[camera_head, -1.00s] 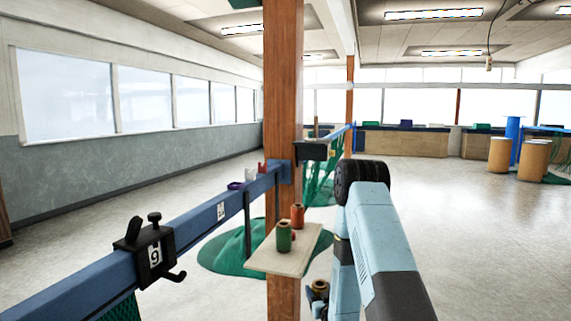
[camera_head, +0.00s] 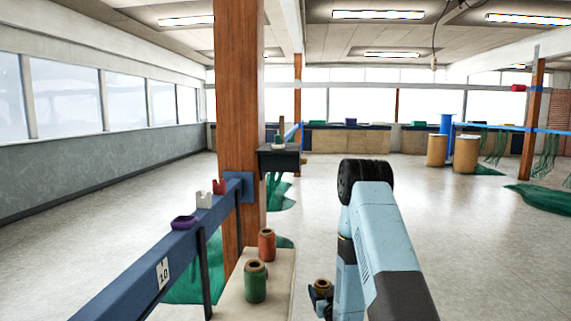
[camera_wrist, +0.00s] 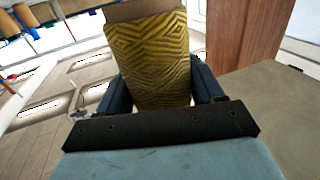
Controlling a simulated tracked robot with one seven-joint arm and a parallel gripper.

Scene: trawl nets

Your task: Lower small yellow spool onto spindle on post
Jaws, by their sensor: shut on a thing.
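The small yellow spool (camera_wrist: 150,58), wound with dark-striped yellow twine, is upright between the two blue fingers of my gripper (camera_wrist: 152,88) in the wrist view. In the head view its brown top (camera_head: 322,284) shows low at centre, beside my gripper (camera_head: 318,297); my arm partly blocks the view. The brown wooden post (camera_head: 239,90) stands to the left. A black bracket (camera_head: 278,161) juts from its right side, with a thin upright spindle (camera_head: 279,132) and something green at its foot. The held spool is apart from the bracket, lower and nearer in the picture.
A pale board (camera_head: 270,275) by the post bears a green spool (camera_head: 255,282) and an orange-red spool (camera_head: 267,244). A blue rail (camera_head: 135,268) with a purple ring (camera_head: 184,223) runs to the post. Green netting lies beneath. The floor to the right is open.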

